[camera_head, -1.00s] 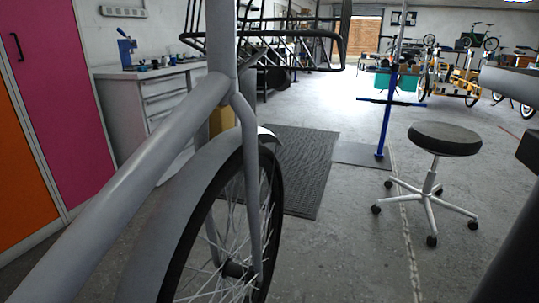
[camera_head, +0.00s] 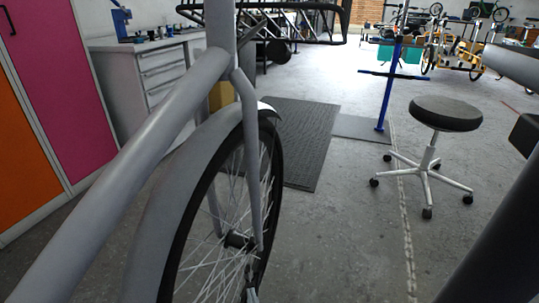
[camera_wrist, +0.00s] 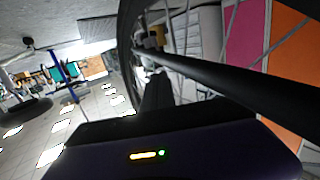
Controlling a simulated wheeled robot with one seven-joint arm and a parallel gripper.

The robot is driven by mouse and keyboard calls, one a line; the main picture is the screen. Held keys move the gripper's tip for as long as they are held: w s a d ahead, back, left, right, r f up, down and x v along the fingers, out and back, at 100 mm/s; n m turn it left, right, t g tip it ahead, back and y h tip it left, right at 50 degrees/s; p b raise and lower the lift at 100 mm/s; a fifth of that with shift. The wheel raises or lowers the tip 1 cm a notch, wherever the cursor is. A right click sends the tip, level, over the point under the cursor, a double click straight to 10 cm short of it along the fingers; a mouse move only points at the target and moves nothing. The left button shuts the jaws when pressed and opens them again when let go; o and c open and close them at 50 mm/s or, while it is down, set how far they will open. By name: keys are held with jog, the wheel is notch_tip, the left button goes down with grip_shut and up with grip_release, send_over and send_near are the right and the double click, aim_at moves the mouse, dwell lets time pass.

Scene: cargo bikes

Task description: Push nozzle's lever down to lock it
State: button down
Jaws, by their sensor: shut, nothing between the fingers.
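The nozzle and its lever cannot be made out clearly in either view. A small pale part (camera_head: 252,294) shows at the bottom edge of the head view, below the hub; I cannot tell what it is. The bike's front wheel (camera_head: 176,245) stands upright under a grey fender and fork. In the wrist view my gripper (camera_wrist: 157,78) is shut and empty, its dark fingers pointing at the wheel (camera_wrist: 128,35). A dark bar (camera_wrist: 235,85) crosses close in front. I cannot tell whether the fingers touch anything.
The grey frame tube (camera_head: 130,140) crosses the left of the head view. A black-seated stool (camera_head: 445,113) and a blue stand (camera_head: 386,100) are to the right. A white drawer cabinet (camera_head: 150,75) stands behind. The floor between wheel and stool is clear.

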jog(key=p+v, duration=0.2)
jog(key=v, duration=0.3)
dwell(0.4)
